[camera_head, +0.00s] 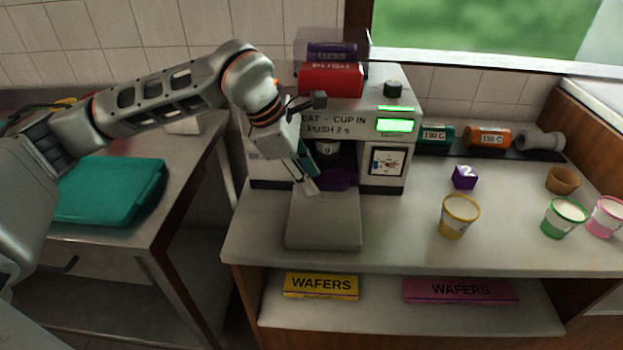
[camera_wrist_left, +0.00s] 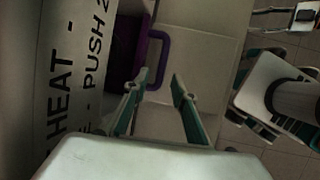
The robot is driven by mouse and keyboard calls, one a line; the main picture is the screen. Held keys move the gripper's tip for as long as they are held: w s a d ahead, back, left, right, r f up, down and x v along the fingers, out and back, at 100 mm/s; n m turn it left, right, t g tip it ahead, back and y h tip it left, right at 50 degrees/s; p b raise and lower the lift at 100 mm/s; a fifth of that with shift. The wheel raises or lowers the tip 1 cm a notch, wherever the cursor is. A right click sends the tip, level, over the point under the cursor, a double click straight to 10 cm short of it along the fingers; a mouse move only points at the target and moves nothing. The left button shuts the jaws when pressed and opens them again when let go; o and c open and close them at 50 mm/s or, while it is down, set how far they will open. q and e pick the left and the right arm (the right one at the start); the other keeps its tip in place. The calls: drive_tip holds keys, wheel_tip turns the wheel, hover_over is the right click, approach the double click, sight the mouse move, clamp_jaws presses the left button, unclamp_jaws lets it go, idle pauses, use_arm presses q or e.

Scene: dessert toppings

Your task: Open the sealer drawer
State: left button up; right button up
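The sealer (camera_head: 345,115) is a white machine with a red push block on top and a lit green display. Its purple drawer handle (camera_head: 338,181) shows low in the front opening, partly behind my left gripper (camera_head: 310,176). In the left wrist view the handle (camera_wrist_left: 166,59) is a purple loop standing out from a dark purple drawer front (camera_wrist_left: 124,45). The drawer looks shut. My left gripper (camera_wrist_left: 160,84) is open and empty, its teal-and-grey fingers spread close to the handle's near end. I cannot tell whether they touch it.
A grey slab (camera_head: 323,228) lies before the sealer. Yellow (camera_head: 459,217), green (camera_head: 564,218) and pink (camera_head: 606,217) cups and a purple cube (camera_head: 464,177) stand to the right. A teal case (camera_head: 105,190) lies on the left table. A gap separates table and counter.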

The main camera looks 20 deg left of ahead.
use_arm(q)
drive_tip(key=shift+w+d+f, duration=0.2)
drive_tip(key=shift+d+f, duration=0.05)
drive_tip(key=shift+f, duration=0.4)
clamp_jaws()
